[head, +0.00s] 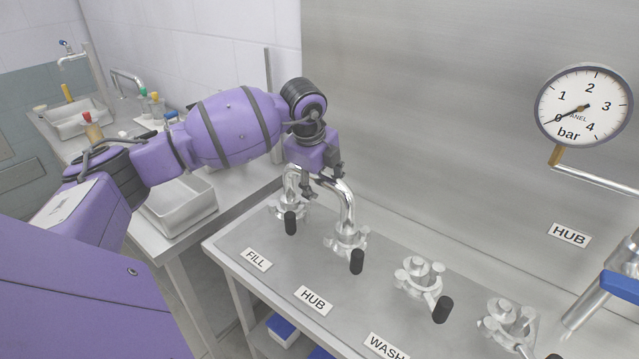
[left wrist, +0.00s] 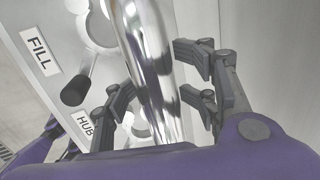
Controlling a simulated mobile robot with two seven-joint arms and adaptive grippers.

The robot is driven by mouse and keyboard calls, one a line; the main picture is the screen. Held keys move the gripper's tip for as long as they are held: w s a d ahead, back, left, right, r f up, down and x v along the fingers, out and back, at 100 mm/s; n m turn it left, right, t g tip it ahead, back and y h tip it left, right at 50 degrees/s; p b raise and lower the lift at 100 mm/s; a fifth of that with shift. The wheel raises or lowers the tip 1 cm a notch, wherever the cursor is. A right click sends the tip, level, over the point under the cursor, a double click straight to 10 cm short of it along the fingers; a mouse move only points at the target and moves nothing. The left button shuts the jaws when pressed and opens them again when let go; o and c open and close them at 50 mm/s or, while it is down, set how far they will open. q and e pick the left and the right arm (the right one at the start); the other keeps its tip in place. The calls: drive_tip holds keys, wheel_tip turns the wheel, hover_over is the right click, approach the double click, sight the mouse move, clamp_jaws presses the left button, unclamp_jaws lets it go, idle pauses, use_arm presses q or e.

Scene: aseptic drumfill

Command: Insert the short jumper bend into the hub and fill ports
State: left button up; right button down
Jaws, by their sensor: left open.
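The short jumper bend (head: 347,202) is a shiny chrome U-shaped pipe. It stands upright over the fill port (head: 283,208) and the hub port (head: 346,243), one leg coming down at each; how deep the legs sit cannot be told. My left gripper (head: 322,186) is at the top of the bend. In the left wrist view the bend (left wrist: 146,62) runs between the fingers of my left gripper (left wrist: 162,84), which are open on either side with gaps to the pipe. My right gripper is out of view.
Black clamp handles (head: 357,261) stick out in front of the ports. The wash port (head: 420,277) and another port stand to the right. A steel wall panel with a pressure gauge (head: 583,106) rises behind. A blue-handled pipe (head: 620,286) is at far right.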

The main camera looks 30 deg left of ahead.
use_arm(q)
drive_tip(key=v, duration=1.2)
